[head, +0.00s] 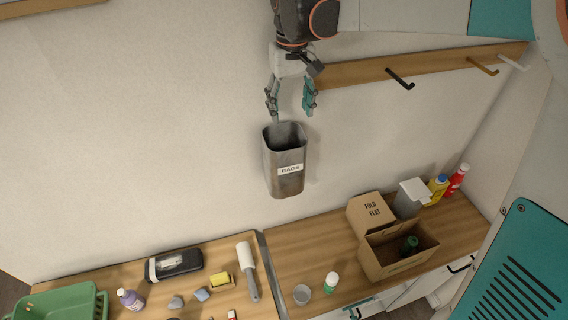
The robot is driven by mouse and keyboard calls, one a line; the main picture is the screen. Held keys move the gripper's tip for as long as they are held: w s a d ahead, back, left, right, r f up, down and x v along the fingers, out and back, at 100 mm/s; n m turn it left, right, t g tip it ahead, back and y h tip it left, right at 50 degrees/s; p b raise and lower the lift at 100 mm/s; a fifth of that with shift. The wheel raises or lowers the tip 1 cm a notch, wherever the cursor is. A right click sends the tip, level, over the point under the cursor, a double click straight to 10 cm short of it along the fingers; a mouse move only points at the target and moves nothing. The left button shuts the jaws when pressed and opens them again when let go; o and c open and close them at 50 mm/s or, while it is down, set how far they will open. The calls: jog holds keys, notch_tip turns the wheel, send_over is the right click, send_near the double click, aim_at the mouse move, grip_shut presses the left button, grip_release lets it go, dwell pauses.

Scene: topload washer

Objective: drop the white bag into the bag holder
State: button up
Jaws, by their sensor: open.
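The bag holder (285,182) is a tall, dark metallic bin against the wall with a white "BAGS" label. Its top is open, and its inside looks grey and shadowed. My gripper (290,114) points down just above the holder's mouth. Its fingers are spread apart, with nothing clear between the tips. A pale patch shows at the gripper's base, but I cannot tell whether it is part of the gripper or the white bag. I cannot make out the white bag for certain anywhere, and the bottom of the holder is hidden.
A wooden rail with hooks (400,79) runs along the wall at right. Below, the wooden counter (305,258) holds an open cardboard box (385,265), bottles, a lint roller (249,270), a black case (175,266) and a green basket (60,302). The wall left of the holder is clear.

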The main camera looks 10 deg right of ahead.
notch_tip(320, 180, up, 6)
jog(key=shift+r, duration=0.1)
dwell(0.4)
jog(key=s+d+f+t+b, duration=0.2)
jog(key=s+d+f+b, duration=0.2)
jog(key=s+f+b, duration=0.3)
jog(key=s+d+f+m+t+b, duration=0.1)
jog(key=s+d+f+b, duration=0.3)
jog(key=f+b, duration=1.1)
jog(key=s+d+f+m+t+b, duration=0.1)
jog(key=s+d+f+t+b, duration=0.2)
jog(key=s+f+b, duration=0.7)
notch_tip(320, 180, down, 10)
jog(key=shift+s+d+r+t+b, duration=0.1)
jog(key=shift+s+d+t+b, duration=0.3)
jog(key=shift+t+b, duration=0.25)
jog(key=shift+d, duration=0.1)
